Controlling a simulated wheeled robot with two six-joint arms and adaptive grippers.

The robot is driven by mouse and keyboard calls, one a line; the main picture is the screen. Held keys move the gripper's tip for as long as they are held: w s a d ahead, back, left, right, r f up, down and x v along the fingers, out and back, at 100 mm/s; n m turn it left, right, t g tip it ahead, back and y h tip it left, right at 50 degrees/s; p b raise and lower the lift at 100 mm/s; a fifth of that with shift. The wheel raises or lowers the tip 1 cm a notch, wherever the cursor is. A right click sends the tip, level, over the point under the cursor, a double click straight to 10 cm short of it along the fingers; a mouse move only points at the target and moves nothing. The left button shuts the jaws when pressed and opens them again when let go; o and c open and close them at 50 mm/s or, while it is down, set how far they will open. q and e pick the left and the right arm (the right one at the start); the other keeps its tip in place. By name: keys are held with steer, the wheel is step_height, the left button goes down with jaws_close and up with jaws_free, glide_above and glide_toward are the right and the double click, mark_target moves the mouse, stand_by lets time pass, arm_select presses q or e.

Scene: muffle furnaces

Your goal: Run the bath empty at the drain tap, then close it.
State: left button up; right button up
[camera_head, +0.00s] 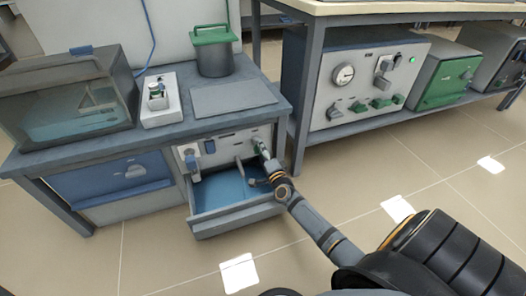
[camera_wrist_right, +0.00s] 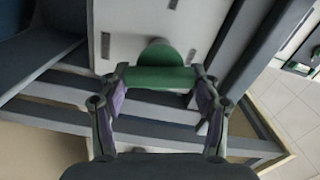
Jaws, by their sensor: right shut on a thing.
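My right gripper (camera_head: 262,152) is at the right end of the grey panel (camera_head: 222,146) under the bench top. Its fingers are shut on a green handle (camera_wrist_right: 158,79), which lies between the fingertips in the right wrist view. I take this handle for the drain tap, but cannot read a label. Below the panel is an open drawer-like basin with a blue interior (camera_head: 218,188); whether it holds water is unclear. A clear-sided tank (camera_head: 75,112) with bluish contents, perhaps the bath, stands on the bench's left end. My left gripper is not in view.
The bench top carries a white device (camera_head: 160,106), a flat grey plate (camera_head: 233,96) and a grey pot with a green lid (camera_head: 213,55). A blue cabinet front (camera_head: 115,178) is left of the basin. Equipment with a gauge (camera_head: 343,75) stands at right. Floor in front is clear.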

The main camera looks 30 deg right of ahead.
steer(key=shift+f+m, duration=0.15)
steer(key=shift+m, duration=1.35)
steer(key=o, duration=1.2)
steer(key=shift+c, duration=0.2)
steer(key=v, duration=1.2)
steer(key=shift+s, duration=0.1)
